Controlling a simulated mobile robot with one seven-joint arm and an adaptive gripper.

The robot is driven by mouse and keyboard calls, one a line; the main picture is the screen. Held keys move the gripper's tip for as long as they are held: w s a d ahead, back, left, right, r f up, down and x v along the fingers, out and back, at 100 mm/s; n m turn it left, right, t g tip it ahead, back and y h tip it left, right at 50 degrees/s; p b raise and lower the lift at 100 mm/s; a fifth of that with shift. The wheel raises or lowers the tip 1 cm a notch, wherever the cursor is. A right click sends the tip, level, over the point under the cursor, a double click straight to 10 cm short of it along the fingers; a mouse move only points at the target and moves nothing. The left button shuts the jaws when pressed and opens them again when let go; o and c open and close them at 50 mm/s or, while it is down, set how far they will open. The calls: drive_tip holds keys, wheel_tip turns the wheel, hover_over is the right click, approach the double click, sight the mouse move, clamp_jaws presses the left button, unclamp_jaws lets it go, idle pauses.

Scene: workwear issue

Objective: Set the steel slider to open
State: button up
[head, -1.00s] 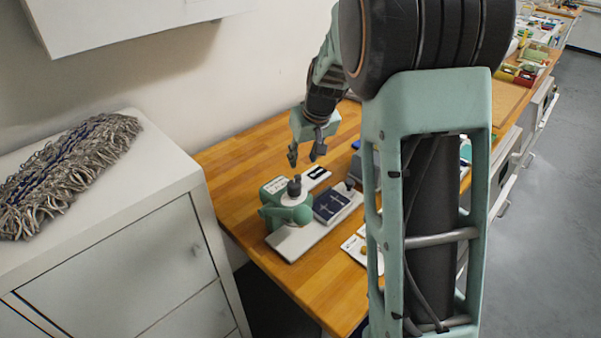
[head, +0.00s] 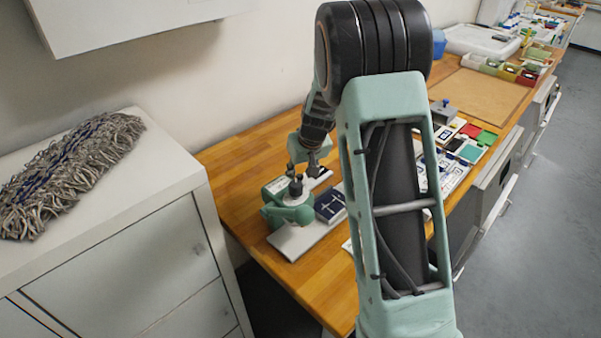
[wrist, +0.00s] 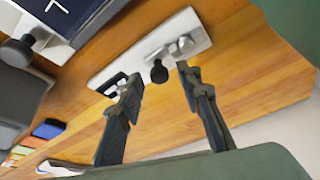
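The steel slider (wrist: 183,45) is a small metal bolt on a light grey plate (wrist: 125,66) in the wrist view. A black knob (wrist: 158,71) sticks out from beside it. At the other end of the plate is a black-and-white marking (wrist: 108,84). My gripper (wrist: 159,75) is open, with one finger on each side of the knob in the picture; I cannot tell whether either touches it. In the head view my gripper (head: 304,168) is low over the plate and partly hides it.
A green device with a dark knob (head: 296,187) stands close to my gripper on a pale base. A dark blue panel (head: 330,206) is to its right. Coloured blocks (wrist: 48,129) lie on the wooden bench (head: 238,160). A mop head (head: 70,172) lies on the white cabinet at left.

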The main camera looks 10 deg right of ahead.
sight(308, 182)
clamp_jaws()
drive_tip(key=shift+w+d+f+b, duration=0.15)
drive_tip(key=shift+w+d+b, duration=0.65)
drive_tip(key=shift+d, duration=0.4)
drive_tip(key=shift+r, duration=0.2)
drive_tip(key=shift+o, duration=0.7)
unclamp_jaws()
drive_tip(key=shift+w+d, duration=0.1)
drive_tip(key=v, duration=1.2)
